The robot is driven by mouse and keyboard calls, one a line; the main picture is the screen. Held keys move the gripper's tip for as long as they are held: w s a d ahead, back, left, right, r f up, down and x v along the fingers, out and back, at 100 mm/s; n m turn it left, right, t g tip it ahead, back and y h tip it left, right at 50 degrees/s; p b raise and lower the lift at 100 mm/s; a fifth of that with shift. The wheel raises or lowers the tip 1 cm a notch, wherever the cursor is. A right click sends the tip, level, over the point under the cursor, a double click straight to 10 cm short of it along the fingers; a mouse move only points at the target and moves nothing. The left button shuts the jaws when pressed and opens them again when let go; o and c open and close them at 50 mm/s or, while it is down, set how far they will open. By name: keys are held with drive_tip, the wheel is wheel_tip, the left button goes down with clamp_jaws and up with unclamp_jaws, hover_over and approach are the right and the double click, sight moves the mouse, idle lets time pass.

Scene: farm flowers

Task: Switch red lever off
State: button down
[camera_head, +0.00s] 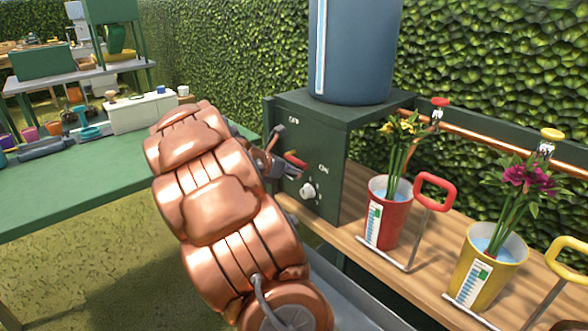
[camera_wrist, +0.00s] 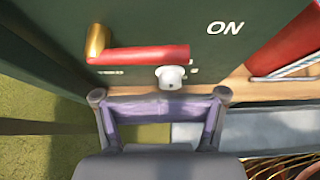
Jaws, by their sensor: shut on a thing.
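The red lever (camera_head: 296,160) sits on the dark green box's front panel. In the wrist view the red lever (camera_wrist: 150,55) lies sideways from a brass pivot (camera_wrist: 98,42), its free end to the right, below the "ON" mark. A small white knob (camera_wrist: 171,78) is just under it; it also shows in the head view (camera_head: 307,190). My gripper (camera_head: 284,168) is at the lever, in front of the panel. In the wrist view my gripper (camera_wrist: 160,100) is just below the lever and knob; the exact contact is hard to see.
A blue tank (camera_head: 350,50) stands on the box (camera_head: 335,150). To the right, a red cup (camera_head: 390,215) and a yellow cup (camera_head: 490,265) hold flowers on a wooden shelf. Red and yellow handles stand beside them. A green table (camera_head: 90,180) is at left.

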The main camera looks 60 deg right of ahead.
drive_tip(key=shift+r+n+g+p, duration=0.75)
drive_tip(key=shift+n+g+p, duration=0.05)
drive_tip(key=shift+p, duration=3.55)
drive_tip(key=w+a+r, duration=0.1)
drive_tip(key=w+a, duration=0.1)
drive_tip(key=a, duration=0.7)
drive_tip(key=shift+w, duration=0.25)
